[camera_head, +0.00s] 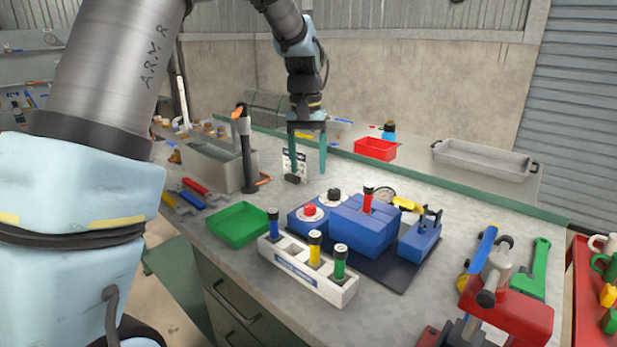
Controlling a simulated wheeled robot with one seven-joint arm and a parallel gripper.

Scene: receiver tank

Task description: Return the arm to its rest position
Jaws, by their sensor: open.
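My gripper (307,153) hangs pointing down over the far part of the workbench, near the middle of the view. Its two fingers are apart and I see nothing held between them. A small white card with dark marks and a dark object stand behind or beside its left finger; I cannot tell whether they touch. My arm reaches in from the top of the view, and its large near links fill the left side.
A blue block assembly (363,228) with a red-topped cylinder and a white rack (307,276) of coloured cylinders stand mid-bench. A green tray (238,225), grey bin (213,166), red bin (375,149) and red vise (508,308) surround them.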

